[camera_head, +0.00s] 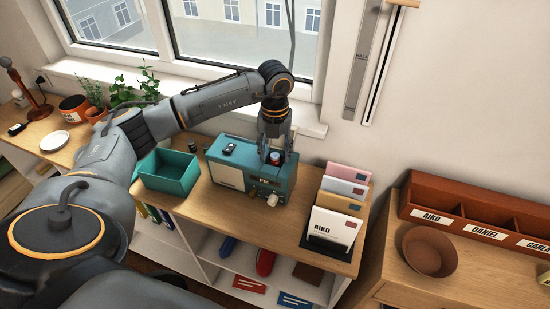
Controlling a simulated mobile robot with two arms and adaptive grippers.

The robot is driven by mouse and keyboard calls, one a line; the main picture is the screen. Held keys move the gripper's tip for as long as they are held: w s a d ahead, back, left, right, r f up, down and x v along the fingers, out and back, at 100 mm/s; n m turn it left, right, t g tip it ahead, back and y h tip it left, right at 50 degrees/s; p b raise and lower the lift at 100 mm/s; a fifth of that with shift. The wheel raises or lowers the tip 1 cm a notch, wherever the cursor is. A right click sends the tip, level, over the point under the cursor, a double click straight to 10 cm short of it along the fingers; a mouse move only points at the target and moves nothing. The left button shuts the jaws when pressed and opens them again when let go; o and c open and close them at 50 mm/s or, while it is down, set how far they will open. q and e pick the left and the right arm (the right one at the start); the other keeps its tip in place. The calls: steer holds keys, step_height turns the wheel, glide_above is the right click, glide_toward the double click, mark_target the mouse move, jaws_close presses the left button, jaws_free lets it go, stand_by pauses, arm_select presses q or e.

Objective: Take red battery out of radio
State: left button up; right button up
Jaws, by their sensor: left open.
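The teal radio (244,197) stands on the wooden shelf top below the window, with a pale speaker grille on its left and knobs at its right front. My left gripper (277,153) points down at the right part of the radio's top, its fingers open. A small black object (230,148) lies on the left of the radio's top. My right gripper is out of view.
An open teal box (165,187) stands left of the radio. A letter holder with envelopes (335,224) stands at its right. A brown bowl (428,252) and a labelled wooden sorter (466,213) are at the far right. Bare shelf top lies in front of the radio.

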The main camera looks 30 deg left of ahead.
arm_select(q)
jaws_close()
steer(key=shift+r, duration=0.15)
